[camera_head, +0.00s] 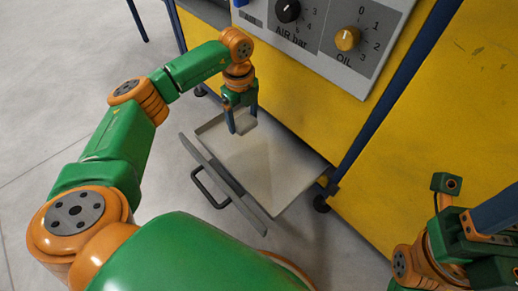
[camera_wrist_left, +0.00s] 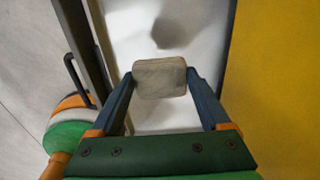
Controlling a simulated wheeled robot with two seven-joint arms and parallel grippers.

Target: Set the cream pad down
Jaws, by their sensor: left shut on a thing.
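The cream pad (camera_wrist_left: 160,78) is a small block with rounded corners, held between the two blue fingertips of my left gripper (camera_wrist_left: 160,80). In the head view my left gripper (camera_head: 241,122) points down over the far left part of the open drawer (camera_head: 277,172). The pad is mostly hidden by the fingers there. In the wrist view a dark shadow lies on the pale drawer floor beyond the pad, and the pad looks held above that floor. My right gripper (camera_head: 490,225) is partly in view at the lower right, its fingertips cut off or unclear.
The drawer has a grey front panel with a black handle (camera_head: 211,188) and low side walls. A yellow cabinet (camera_head: 440,130) stands behind and right, with a knob panel (camera_head: 325,40) above and blue posts. The drawer floor is otherwise bare.

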